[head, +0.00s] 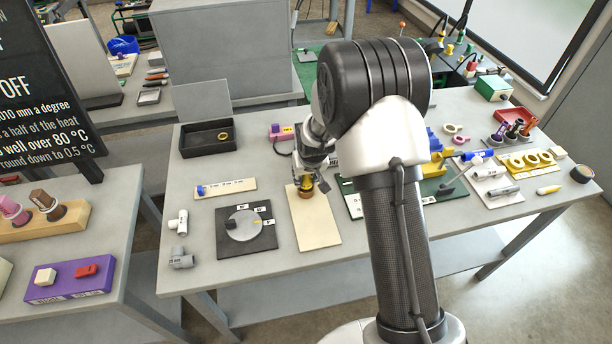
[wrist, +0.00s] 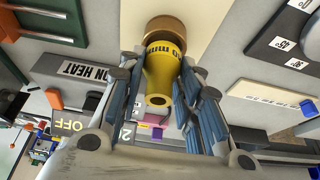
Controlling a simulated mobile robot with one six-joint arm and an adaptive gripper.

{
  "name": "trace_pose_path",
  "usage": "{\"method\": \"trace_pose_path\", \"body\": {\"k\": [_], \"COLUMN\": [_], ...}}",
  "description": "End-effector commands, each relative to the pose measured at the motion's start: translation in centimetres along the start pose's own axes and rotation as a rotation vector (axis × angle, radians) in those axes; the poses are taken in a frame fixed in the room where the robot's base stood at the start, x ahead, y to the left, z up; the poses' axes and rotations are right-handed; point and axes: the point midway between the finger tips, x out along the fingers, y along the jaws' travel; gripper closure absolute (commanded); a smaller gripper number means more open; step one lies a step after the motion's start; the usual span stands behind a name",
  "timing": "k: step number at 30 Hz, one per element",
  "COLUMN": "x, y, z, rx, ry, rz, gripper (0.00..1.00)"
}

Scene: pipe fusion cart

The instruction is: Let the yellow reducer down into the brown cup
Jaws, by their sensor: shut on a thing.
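The yellow reducer (wrist: 161,75) is held between the blue-grey fingers of my gripper (wrist: 162,68), its narrow open end toward the wrist camera. Its wide, lettered end meets the mouth of the brown cup (wrist: 165,25) in line with it. I cannot tell how far inside the rim it sits. In the head view my gripper (head: 318,166) is over the cream board (head: 318,228), with the reducer (head: 306,181) below it and the brown cup (head: 304,193) under that. The arm hides part of the scene to the right.
A dark plate with a grey disc (head: 245,224) lies left of the cream board. A black tray with a yellow ring (head: 207,148) is behind on the left. Grey pipe fittings (head: 179,258) lie near the left edge. A green board (head: 447,188) is at right.

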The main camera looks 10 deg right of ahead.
Motion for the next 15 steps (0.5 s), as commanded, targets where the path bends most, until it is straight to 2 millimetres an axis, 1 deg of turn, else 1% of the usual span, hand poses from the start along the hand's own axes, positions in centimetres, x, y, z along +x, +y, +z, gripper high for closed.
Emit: {"method": "trace_pose_path", "body": {"k": [15], "x": [0.73], "y": [0.00], "z": [0.29], "rx": [0.000], "ry": [0.000], "rz": [0.000], "gripper": [0.86]}}
